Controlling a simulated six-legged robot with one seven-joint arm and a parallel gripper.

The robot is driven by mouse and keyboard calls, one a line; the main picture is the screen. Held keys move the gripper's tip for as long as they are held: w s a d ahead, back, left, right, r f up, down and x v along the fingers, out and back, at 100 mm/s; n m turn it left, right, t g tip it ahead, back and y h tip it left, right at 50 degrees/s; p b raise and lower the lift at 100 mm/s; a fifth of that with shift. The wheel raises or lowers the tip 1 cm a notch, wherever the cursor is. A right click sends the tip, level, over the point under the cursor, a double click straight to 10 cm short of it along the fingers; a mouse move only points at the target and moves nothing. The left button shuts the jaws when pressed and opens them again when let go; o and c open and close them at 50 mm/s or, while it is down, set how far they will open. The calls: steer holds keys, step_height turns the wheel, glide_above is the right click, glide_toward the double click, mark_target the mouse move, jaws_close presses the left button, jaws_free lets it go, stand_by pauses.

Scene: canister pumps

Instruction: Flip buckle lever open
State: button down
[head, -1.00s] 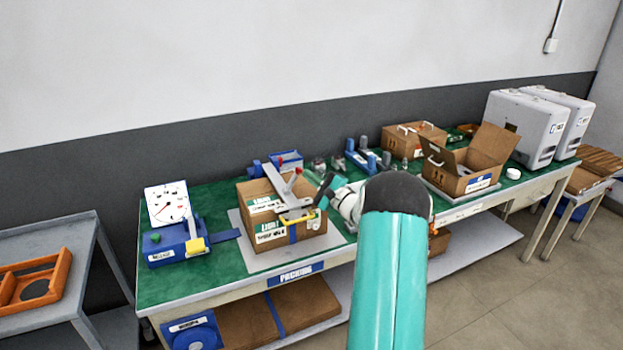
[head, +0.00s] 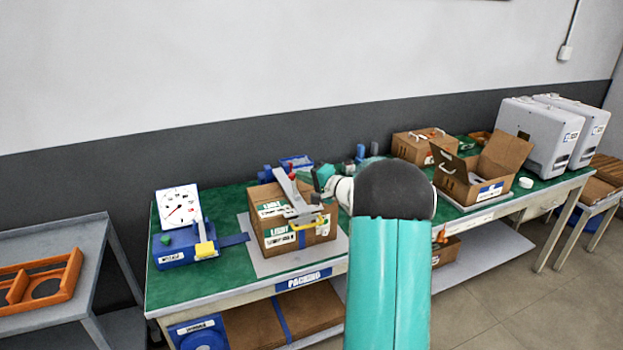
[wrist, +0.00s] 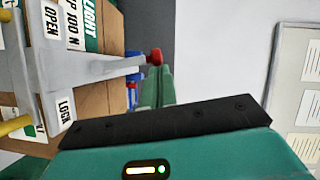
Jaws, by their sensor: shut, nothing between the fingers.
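The buckle is a grey metal strap tool on top of a cardboard box (head: 290,240). It also shows close up in the wrist view, with OPEN and LOCK labels on its grey plate (wrist: 45,70). A grey lever (wrist: 110,68) with a red knob (wrist: 154,56) sticks out from that plate. My gripper (wrist: 157,88) is shut and empty, its green fingers right beside the red knob; I cannot tell whether they touch it. In the head view my gripper (head: 322,178) is at the upper right of the box, beside the buckle (head: 290,190).
A yellow handle (head: 308,224) is at the front of the box. A blue gauge device (head: 187,243) stands left on the green bench (head: 225,275). An open carton (head: 460,188) and grey cases (head: 540,130) stand right. A wall with posted sheets shows in the wrist view.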

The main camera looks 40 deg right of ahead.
steer(key=a+n+g, duration=0.1)
steer(key=w+a+n+h, duration=0.1)
steer(key=a+n, duration=0.1)
steer(key=shift+g, duration=0.4)
steer(key=shift+a, duration=0.3)
steer(key=shift+w+a, duration=0.1)
steer(key=shift+a, duration=0.05)
steer(key=d+r+v, duration=0.1)
steer(key=d+v, duration=0.1)
steer(key=v, duration=1.1)
steer(key=shift+w+r, duration=0.25)
steer(key=shift+w, duration=0.1)
steer(key=shift+d, duration=0.1)
